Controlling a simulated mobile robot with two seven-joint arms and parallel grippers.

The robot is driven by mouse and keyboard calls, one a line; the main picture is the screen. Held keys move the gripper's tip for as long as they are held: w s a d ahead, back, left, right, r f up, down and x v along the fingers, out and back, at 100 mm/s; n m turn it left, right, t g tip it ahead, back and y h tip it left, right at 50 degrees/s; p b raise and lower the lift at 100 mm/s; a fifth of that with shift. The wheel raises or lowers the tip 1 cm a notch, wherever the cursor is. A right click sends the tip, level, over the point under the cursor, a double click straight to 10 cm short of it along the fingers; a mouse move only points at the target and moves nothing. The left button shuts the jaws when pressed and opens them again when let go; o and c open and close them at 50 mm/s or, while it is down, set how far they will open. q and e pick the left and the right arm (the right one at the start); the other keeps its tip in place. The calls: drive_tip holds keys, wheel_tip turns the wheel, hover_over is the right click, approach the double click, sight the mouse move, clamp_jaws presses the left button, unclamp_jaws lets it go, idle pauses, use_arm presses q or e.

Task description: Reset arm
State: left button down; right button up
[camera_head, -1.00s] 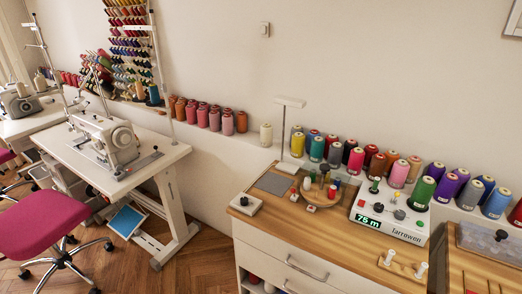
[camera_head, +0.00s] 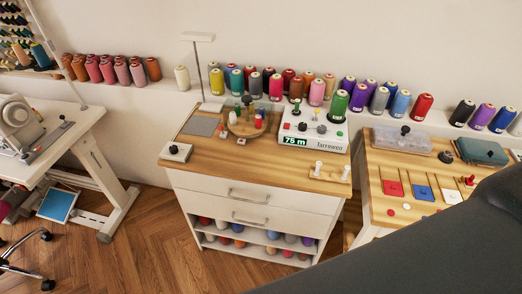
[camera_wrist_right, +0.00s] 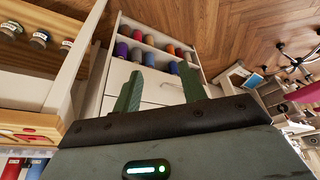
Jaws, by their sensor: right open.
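My right gripper (camera_wrist_right: 160,95) shows in the right wrist view, with its two green fingers apart and nothing between them. Beyond the fingers are the white drawer front (camera_wrist_right: 130,78) and the shelves of thread spools of a cabinet, seen tilted. In the head view a dark grey link of my own arm crosses the lower right corner, and its gripper is out of that picture. My left gripper is in neither view.
A wooden-topped cabinet (camera_head: 262,157) stands in the middle, carrying a white winder reading 75 m (camera_head: 313,130). A second wooden table (camera_head: 382,208) at right holds coloured cards. A sewing table (camera_head: 75,125) stands left. Herringbone floor (camera_head: 150,255) is open in front.

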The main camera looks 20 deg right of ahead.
drive_tip(key=w+a+f+t+y, duration=0.1)
drive_tip(key=w+f+t, duration=0.2)
drive_tip(key=f+t, duration=0.2)
drive_tip(key=shift+w+a+f+t, duration=0.2)
drive_tip(key=shift+a+f+t, duration=0.15)
drive_tip(key=shift+f, duration=0.55)
idle(0.5)
